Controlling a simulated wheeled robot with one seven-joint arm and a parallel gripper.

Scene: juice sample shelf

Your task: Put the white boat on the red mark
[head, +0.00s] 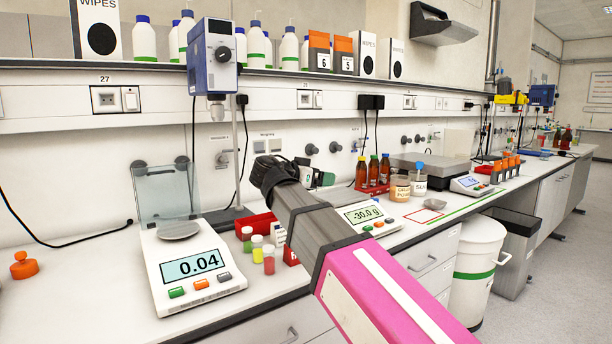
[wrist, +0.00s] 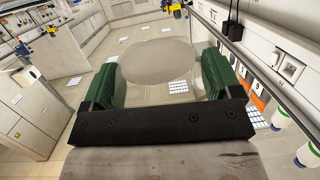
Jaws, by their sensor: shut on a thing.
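My gripper shows in the wrist view (wrist: 160,85) with its two green finger pads apart, one on each side of a pale, translucent dish, the white boat (wrist: 158,62). It is shut on the boat. In the head view my gripper (head: 322,178) is above the bench by the wall, behind my dark wrist and pink arm, and the boat is hidden or too small to make out. The red mark (head: 425,216) is a red rectangle outline on the bench, right of my gripper. It looks empty.
A balance reading -30.0 g (head: 365,215) stands below my gripper; another reading 0.04 (head: 190,262) is at left. Brown bottles (head: 373,172) in a red rack and two labelled jars (head: 400,189) stand behind the mark. A green line (head: 462,207) runs beside it. The shelf is above.

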